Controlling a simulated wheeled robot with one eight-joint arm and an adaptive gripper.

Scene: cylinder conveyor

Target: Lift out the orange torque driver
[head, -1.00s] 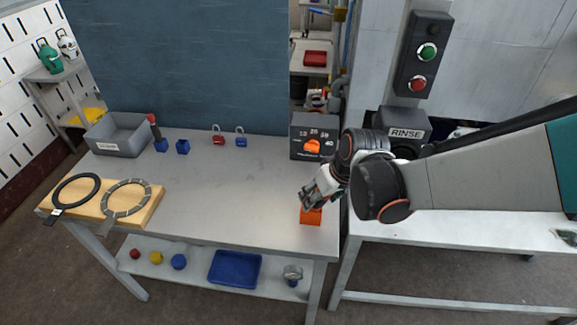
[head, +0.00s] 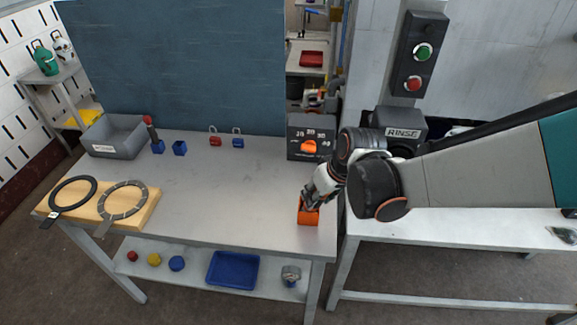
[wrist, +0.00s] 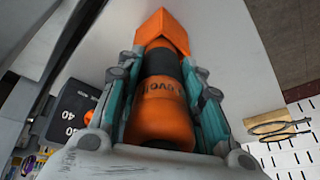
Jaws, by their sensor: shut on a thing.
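The orange torque driver (wrist: 160,108) lies between the fingers of my gripper (wrist: 164,62) in the wrist view. It has a black band and dark lettering on its orange body. My gripper is shut on it. An orange block (wrist: 162,28) shows beyond the fingertips, in line with the driver; I cannot tell whether the driver's tip is inside it. In the head view my gripper (head: 309,197) is low over the table's front right corner, and the orange block (head: 308,215) shows just under it. My fingers hide most of the driver there.
A grey control box with an orange knob (head: 309,147) stands behind my gripper. Red (head: 215,141) and blue (head: 238,142) padlocks, blue blocks and a grey bin (head: 117,152) are along the back. A wooden board (head: 85,223) with rings is at left. The table's middle is clear.

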